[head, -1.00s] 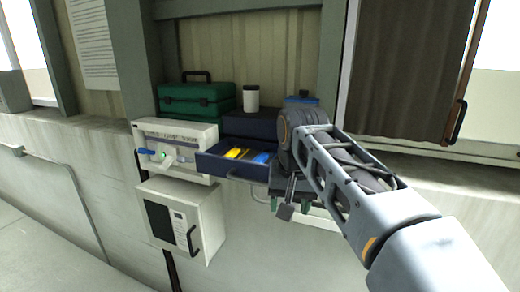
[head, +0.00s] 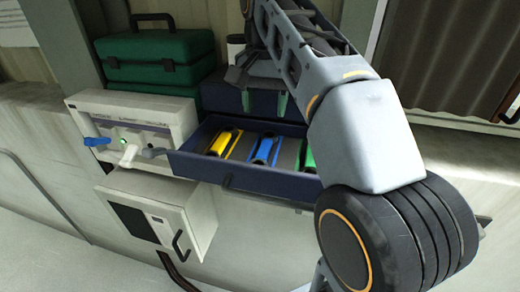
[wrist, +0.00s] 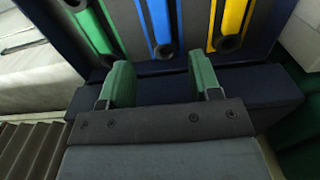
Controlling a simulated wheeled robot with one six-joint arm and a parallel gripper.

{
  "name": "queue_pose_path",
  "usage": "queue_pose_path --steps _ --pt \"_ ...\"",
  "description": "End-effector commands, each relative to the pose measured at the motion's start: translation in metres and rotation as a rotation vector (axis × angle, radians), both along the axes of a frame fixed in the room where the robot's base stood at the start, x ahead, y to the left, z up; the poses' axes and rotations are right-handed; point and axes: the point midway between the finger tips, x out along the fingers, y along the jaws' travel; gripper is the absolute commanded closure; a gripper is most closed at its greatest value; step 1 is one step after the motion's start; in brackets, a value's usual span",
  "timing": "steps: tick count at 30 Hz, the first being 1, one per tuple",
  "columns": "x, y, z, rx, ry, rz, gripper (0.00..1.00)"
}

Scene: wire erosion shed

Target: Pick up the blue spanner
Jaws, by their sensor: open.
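The blue spanner (head: 264,151) lies in the open navy drawer (head: 245,181), between a yellow spanner (head: 224,142) on its left and a green one (head: 308,156) on its right. In the wrist view the blue spanner (wrist: 160,25) lies ahead of my gripper (wrist: 162,82), roughly between the lines of its two green fingertips. My gripper is open and empty, and apart from the spanner. In the head view my gripper (head: 262,102) is above the back of the drawer, and my arm hides part of the drawer's right side.
A green toolbox (head: 152,58) stands behind on the ledge. A white control panel (head: 130,118) with a blue handle and a lit green spot is left of the drawer. The floor at lower left is clear.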

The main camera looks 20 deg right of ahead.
Motion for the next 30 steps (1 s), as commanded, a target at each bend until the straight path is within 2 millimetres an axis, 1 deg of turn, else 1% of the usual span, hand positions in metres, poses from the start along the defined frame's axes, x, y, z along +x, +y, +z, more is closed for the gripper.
queue_pose_path --steps 1,6,9,16,24,27,30 --pt "-0.001 -0.001 -0.01 0.0 0.002 -0.002 0.43" --pt "-0.001 -0.001 -0.034 0.001 0.001 -0.002 0.43" --pt "-0.001 -0.001 -0.042 -0.001 -0.001 -0.001 0.43" --pt "0.0 0.001 -0.053 0.001 0.001 0.002 0.43" --pt "0.001 0.003 -0.087 0.0 0.0 0.003 0.43" --pt "0.001 0.003 -0.095 -0.001 -0.001 0.002 0.43" --pt "0.001 0.003 -0.099 0.0 -0.002 0.002 0.43"
